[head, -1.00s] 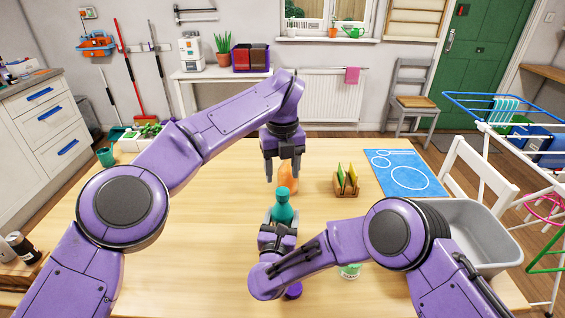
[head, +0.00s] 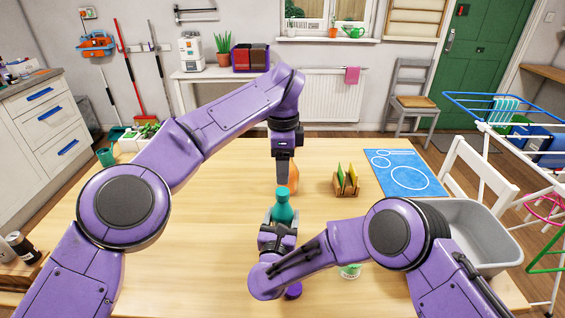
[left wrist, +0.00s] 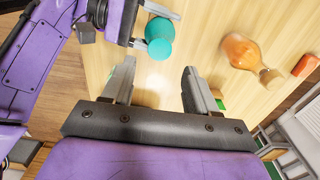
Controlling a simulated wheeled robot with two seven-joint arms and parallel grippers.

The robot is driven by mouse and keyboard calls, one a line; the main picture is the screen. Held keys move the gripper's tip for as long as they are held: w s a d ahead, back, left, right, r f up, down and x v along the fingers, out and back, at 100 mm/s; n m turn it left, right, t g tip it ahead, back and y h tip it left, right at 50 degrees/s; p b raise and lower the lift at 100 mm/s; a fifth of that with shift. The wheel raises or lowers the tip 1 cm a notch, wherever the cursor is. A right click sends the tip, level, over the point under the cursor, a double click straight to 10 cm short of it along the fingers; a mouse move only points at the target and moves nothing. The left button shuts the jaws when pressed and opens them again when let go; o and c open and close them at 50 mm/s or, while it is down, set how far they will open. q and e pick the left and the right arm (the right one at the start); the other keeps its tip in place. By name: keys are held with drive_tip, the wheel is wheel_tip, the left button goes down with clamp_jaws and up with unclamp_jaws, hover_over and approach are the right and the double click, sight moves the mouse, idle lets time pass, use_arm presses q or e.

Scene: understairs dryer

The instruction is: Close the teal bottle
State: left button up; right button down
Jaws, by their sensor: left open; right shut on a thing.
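The teal bottle (head: 282,209) stands upright at the middle of the table, its lower part hidden by my right gripper (head: 278,230). The right gripper is shut around it. My left gripper (head: 283,180) points down just above and behind the bottle's top, open and empty, seen edge-on in the head view. In the left wrist view the bottle's round teal top (left wrist: 159,42) lies beyond the fingertips of my left gripper (left wrist: 160,72), apart from them. I cannot tell whether that top is a cap or whether it sits fully down.
An orange bottle (left wrist: 242,52) stands behind the left gripper. A wooden rack (head: 346,184), a blue mat (head: 403,175) and a grey tub (head: 470,225) are to the right. A green-topped item (head: 350,271) is near the right forearm. The table's left part is clear.

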sight(282, 191)
use_arm(q)
wheel_tip(282, 191, down, 7)
drive_tip(key=shift+f, duration=0.15)
